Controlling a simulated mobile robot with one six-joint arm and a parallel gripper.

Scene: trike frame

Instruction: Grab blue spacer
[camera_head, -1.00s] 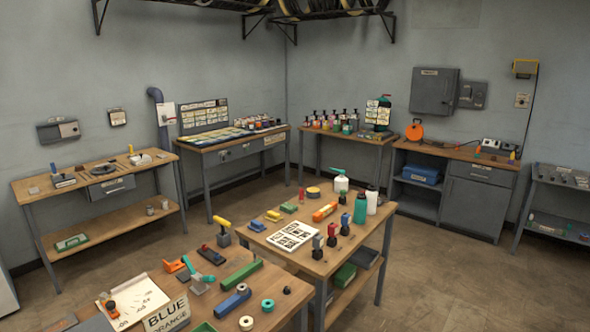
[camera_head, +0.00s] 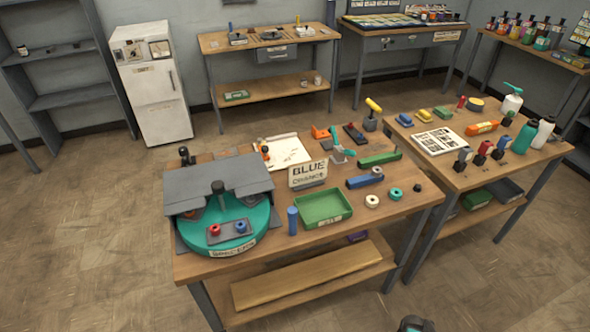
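A small blue piece that looks like a ring-shaped spacer (camera_head: 240,227) sits on a grey plate on the right side of a teal round turntable (camera_head: 192,236). A similar red piece (camera_head: 214,230) sits just left of it on the same plate. The turntable's front label is too small to read surely. A grey cover (camera_head: 180,182) hides the back of the turntable. A sign (camera_head: 308,174) reading "BLUE" and "ORANGE" stands on the same table. My gripper's fingers do not show; only a dark rounded part, likely of my arm, shows at the bottom edge.
Right of the turntable are an upright blue cylinder (camera_head: 292,221), a green tray (camera_head: 324,208), and cream (camera_head: 372,201) and teal rings (camera_head: 396,194). A second table (camera_head: 470,168) with bottles stands close on the right. The floor in front and left is clear.

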